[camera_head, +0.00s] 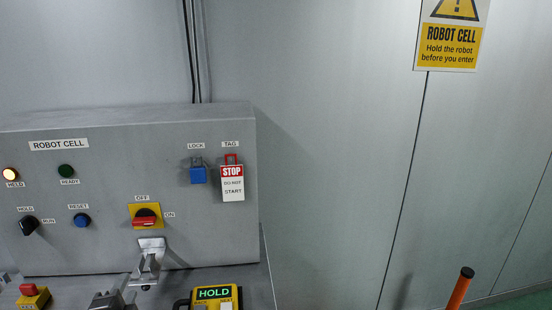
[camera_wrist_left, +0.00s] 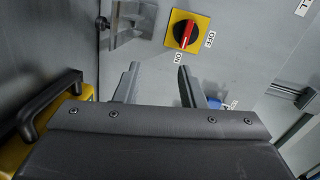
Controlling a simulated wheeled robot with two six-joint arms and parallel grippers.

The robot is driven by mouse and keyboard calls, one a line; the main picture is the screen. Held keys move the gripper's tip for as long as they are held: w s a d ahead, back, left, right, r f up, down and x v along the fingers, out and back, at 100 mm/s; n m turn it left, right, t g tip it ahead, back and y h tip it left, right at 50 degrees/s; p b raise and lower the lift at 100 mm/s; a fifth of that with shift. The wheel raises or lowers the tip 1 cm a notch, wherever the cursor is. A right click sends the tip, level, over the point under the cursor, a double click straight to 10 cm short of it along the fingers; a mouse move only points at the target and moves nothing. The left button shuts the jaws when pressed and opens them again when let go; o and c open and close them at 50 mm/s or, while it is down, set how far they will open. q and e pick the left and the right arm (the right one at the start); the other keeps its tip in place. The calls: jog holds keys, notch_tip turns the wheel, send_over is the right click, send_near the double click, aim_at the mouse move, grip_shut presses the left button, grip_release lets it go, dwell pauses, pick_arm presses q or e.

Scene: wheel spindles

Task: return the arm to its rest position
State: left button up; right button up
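My left gripper (camera_head: 114,300) shows at the bottom edge of the head view, in front of the control panel (camera_head: 110,190) and partly cut off by the frame. In the left wrist view its two fingers (camera_wrist_left: 158,72) stand apart with nothing between them. The yellow switch plate with the red handle (camera_head: 145,217) is on the panel; in the left wrist view the red handle (camera_wrist_left: 187,34) is beyond the fingertips, apart from them. The handle lies along the ON direction. My right gripper is in neither view.
A metal bracket (camera_head: 150,252) sticks out below the switch. A yellow pendant reading HOLD (camera_head: 213,294) and a red stop button (camera_head: 28,289) are at the bottom. A blue padlock (camera_head: 198,175) and a STOP tag (camera_head: 232,182) hang on the panel. An orange post (camera_head: 459,290) stands right.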

pick_arm(q)
jog(key=s+d+f+n+g+h, duration=0.15)
jog(key=s+f+n+g, duration=0.3)
jog(key=s, duration=0.45)
jog(key=s+d+f+n+g, duration=0.35)
jog(key=s+f+n, duration=0.2)
jog(key=s, duration=0.45)
jog(key=s+d+f+n+g+h, duration=0.1)
jog(key=s+d+f+n+g, duration=0.1)
jog(key=s+f+n+g, duration=0.5)
notch_tip(320, 180, down, 28)
jog(key=s+a+m+t+b, duration=0.1)
jog(key=s+a+m+b, duration=0.1)
jog(key=m+b, duration=0.1)
jog(key=s+d+f+h+b, duration=0.1)
jog(key=s+f+b, duration=0.1)
jog(key=s+f, duration=1.3)
jog(key=shift+d+f+g, duration=0.4)
jog(key=shift+f, duration=0.3)
